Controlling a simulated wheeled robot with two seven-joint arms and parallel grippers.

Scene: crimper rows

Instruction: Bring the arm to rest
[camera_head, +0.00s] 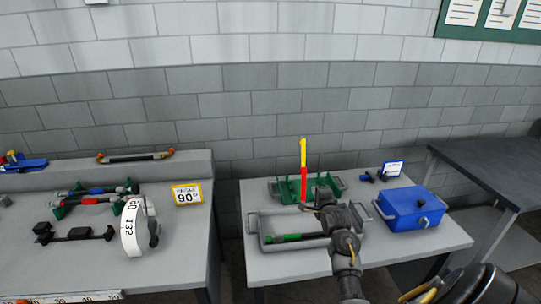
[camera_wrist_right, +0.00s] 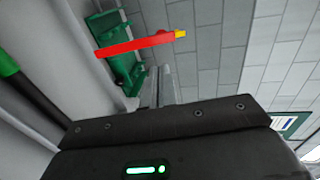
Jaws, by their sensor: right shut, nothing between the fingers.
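My right gripper (camera_head: 322,192) is above the right-hand table, over the back edge of a grey tray (camera_head: 254,241). Its fingers also show in the right wrist view (camera_wrist_right: 163,86), closed together with nothing between them. A red and yellow tool (camera_head: 303,172) stands upright in a green holder (camera_head: 287,189) just behind and left of the gripper. The tool (camera_wrist_right: 135,44) and the holder (camera_wrist_right: 125,66) also show in the wrist view, apart from the fingers. A green and black tool (camera_head: 287,238) lies in the grey tray. My left gripper is out of view.
A blue box (camera_head: 408,206) with handles stands right of my right arm, close to it. The left table (camera_head: 185,247) holds several tools, a yellow-edged 90° sign (camera_head: 187,194) and a white curved label (camera_head: 131,228). A dark table (camera_head: 490,165) stands at the far right.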

